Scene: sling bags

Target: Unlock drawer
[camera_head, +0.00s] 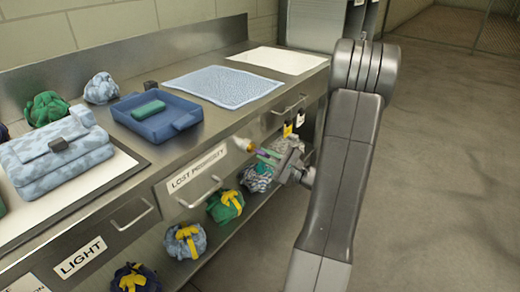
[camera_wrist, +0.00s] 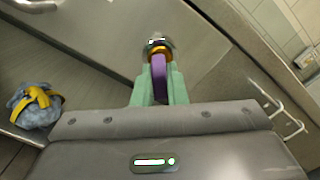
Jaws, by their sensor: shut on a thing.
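My gripper (camera_head: 268,155) is at the front of the metal counter, its green fingers shut on a purple key (camera_wrist: 158,78). The key also shows between the fingers in the head view (camera_head: 263,153). Its tip end points at a round brass and silver lock (camera_wrist: 155,46), which also shows in the head view (camera_head: 242,143). The key meets the lock in the wrist view; how deep it sits is hidden. The lock is right of the LOST PROPERTY label (camera_head: 197,168) on a drawer front (camera_head: 165,190) with a bar handle.
A LIGHT label (camera_head: 80,258) marks the counter front at lower left. Wrapped bundles with yellow straps (camera_head: 225,206) sit on the lower shelf. Open floor lies right.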

